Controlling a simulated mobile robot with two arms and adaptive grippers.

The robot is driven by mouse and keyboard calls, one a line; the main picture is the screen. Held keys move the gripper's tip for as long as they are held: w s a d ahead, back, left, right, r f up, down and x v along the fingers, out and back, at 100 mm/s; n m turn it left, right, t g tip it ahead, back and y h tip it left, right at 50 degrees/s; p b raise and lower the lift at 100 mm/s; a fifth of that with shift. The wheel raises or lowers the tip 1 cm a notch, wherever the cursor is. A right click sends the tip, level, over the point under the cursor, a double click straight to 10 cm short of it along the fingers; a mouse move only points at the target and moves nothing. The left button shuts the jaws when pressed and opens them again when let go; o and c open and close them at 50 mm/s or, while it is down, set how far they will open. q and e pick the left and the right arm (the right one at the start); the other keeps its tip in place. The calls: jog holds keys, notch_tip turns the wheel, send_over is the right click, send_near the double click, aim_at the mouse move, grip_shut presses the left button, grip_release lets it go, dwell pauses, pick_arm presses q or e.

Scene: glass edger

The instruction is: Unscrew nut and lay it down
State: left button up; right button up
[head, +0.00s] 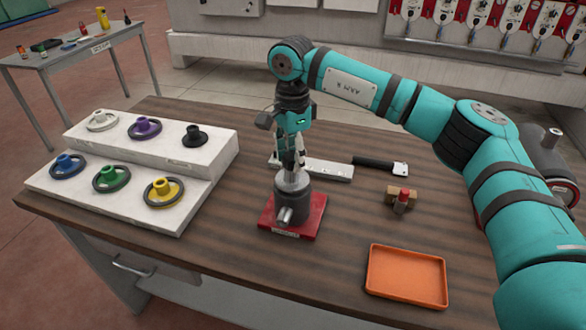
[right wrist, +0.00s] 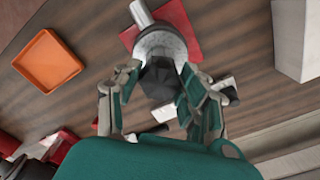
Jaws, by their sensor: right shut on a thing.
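A dark grey spindle holder (head: 293,212) stands on a red base plate (head: 268,216) in the middle of the table. A metal stub juts from its side. In the right wrist view the round spindle top (right wrist: 160,42) shows, with a dark six-sided nut (right wrist: 160,78) in front of it. My right gripper (head: 291,166) points down at the top of the spindle. In the wrist view its fingers (right wrist: 158,88) stand on both sides of the nut. It is shut on the nut; finger contact is partly hidden. My left gripper is out of view.
An orange tray (head: 406,276) lies empty at front right. A white stepped stand (head: 120,203) with several coloured handwheels is on the left. A small wooden block (head: 388,194) with a red-topped piece and a black-handled tool (head: 375,164) lie right of the spindle.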

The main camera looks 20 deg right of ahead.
jog(key=n, duration=0.5)
jog(key=o, duration=1.1)
